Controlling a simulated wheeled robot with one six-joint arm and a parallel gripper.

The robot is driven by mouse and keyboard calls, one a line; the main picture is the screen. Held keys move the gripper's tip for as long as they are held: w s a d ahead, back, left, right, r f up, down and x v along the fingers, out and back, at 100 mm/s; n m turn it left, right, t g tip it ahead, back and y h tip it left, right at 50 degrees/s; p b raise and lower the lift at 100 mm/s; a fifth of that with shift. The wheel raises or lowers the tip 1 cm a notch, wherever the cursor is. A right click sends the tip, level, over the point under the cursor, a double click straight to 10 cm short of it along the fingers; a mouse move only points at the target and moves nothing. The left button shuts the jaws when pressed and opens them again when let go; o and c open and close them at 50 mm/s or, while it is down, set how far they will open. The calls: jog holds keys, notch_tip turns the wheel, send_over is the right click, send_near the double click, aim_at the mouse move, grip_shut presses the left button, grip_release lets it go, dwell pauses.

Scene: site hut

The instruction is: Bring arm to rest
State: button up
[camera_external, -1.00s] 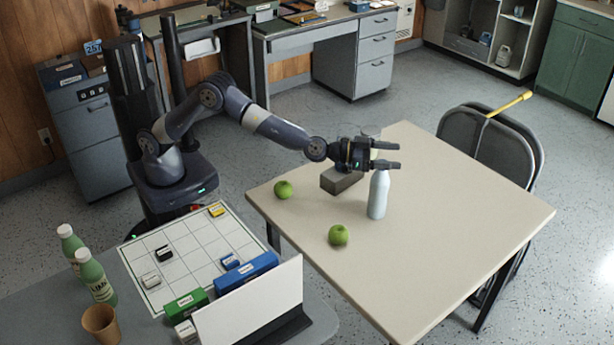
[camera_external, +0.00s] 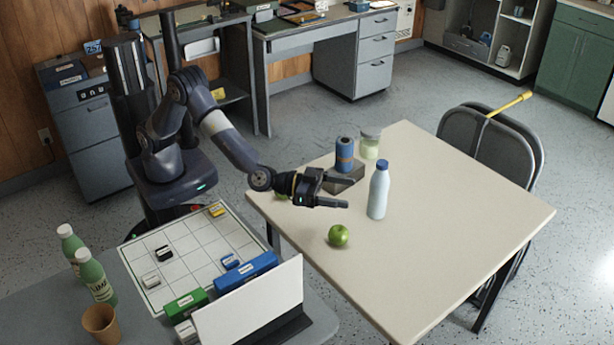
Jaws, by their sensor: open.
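My gripper (camera_external: 334,191) is open and empty above the left part of the cream table (camera_external: 440,240). It is to the left of the white bottle with a blue cap (camera_external: 378,192) and apart from it. My arm is bent and reaches out from my base toward the table. One green apple (camera_external: 339,236) lies in front of the gripper. A second green apple (camera_external: 282,195) is mostly hidden behind my wrist.
A blue can (camera_external: 344,154) stands on a grey block (camera_external: 345,180), with a glass jar (camera_external: 370,144) beside it. Folded chairs (camera_external: 490,150) stand at the table's far right. Bottles, a cup (camera_external: 101,323) and a gridded board (camera_external: 190,255) are at front left. The table's right half is clear.

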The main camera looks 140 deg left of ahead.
jog(key=s+d+m+h+p, duration=0.1)
jog(key=s+d, duration=0.5)
jog(key=d, duration=0.7)
jog(key=s+d+m+t+h+p, duration=0.1)
jog(key=s+d, duration=0.5)
jog(key=d, duration=0.8)
jog(key=shift+s+f+t+h+p, duration=0.2)
jog(key=shift+t+h+p, duration=0.1)
jog(key=shift+p, duration=0.1)
